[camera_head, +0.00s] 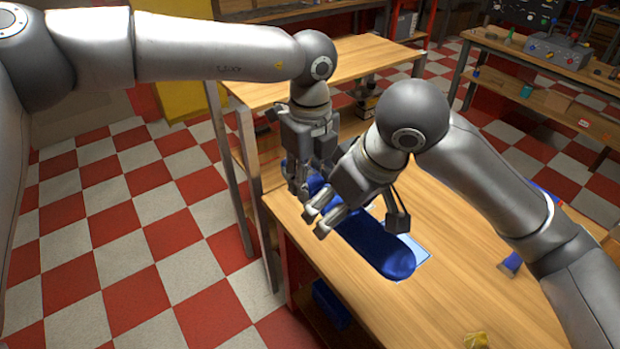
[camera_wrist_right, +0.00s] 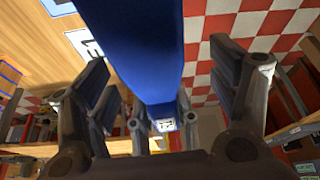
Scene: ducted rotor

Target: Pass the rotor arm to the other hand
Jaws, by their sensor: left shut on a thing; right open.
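The rotor arm (camera_head: 385,249) is a long blue bar with a rounded near end, held over the workbench in the head view. My left gripper (camera_head: 304,184) is shut on its far end. My right gripper (camera_head: 362,219) is open with its fingers close over the middle of the bar. In the right wrist view the blue rotor arm (camera_wrist_right: 145,45) runs between the spread fingers of my right gripper (camera_wrist_right: 165,90). Gaps show on both sides there, so the fingers look apart from it. The right hand hides part of the bar in the head view.
The wooden workbench (camera_head: 450,290) lies below, with a pale blue-edged sheet (camera_head: 420,256) under the bar. A blue item (camera_head: 511,264) and a yellow item (camera_head: 476,340) lie toward the right and front. A second bench with a control box (camera_head: 557,51) stands behind.

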